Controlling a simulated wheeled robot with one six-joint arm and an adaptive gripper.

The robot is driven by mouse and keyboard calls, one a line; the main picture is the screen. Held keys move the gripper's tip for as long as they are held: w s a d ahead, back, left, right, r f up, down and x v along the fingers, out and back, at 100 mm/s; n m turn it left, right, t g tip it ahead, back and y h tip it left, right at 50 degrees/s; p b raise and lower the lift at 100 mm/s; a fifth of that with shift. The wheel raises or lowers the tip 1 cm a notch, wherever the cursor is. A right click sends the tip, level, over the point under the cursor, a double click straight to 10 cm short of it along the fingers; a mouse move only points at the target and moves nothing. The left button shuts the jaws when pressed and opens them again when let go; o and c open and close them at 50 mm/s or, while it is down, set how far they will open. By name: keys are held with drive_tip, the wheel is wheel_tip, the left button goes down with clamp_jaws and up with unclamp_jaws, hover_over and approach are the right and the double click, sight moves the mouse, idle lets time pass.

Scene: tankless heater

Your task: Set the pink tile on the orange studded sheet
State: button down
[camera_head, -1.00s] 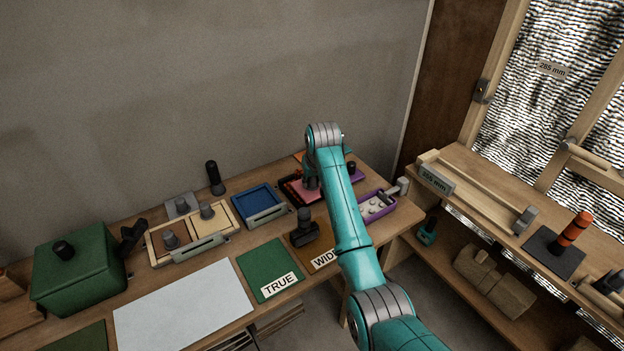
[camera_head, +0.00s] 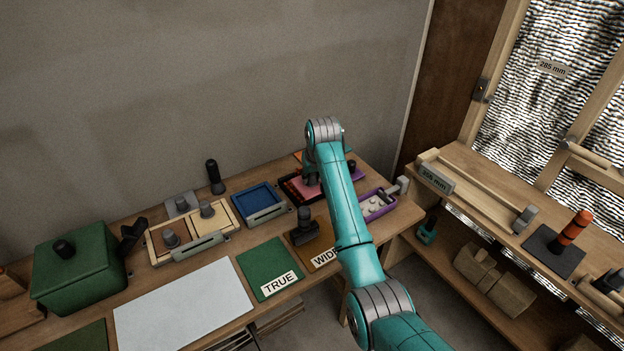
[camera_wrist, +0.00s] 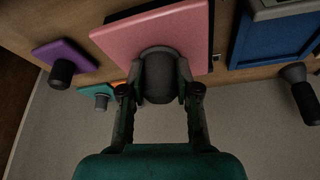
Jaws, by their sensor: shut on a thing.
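The pink tile (camera_head: 304,191) is at the back right of the bench, partly hidden by my arm; it fills the upper middle of the wrist view (camera_wrist: 150,32). My gripper (camera_wrist: 159,88) is shut on the dark round knob (camera_wrist: 158,72) of the tile. A dark, red-edged tray (camera_head: 287,189) shows beside and under the tile; I cannot tell whether they touch. An orange patch (camera_head: 299,154) shows at the back edge behind my arm, perhaps the orange studded sheet; its studs cannot be made out.
A purple tile with a dark knob (camera_wrist: 64,56) lies close to the pink tile. A blue tray (camera_head: 258,201) stands to its left, and a purple tray with pale pieces (camera_head: 376,206) to its right. A dark-handled tool (camera_head: 304,230) stands in front. The wall rises close behind.

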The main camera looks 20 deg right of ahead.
drive_tip(key=shift+r, duration=2.3)
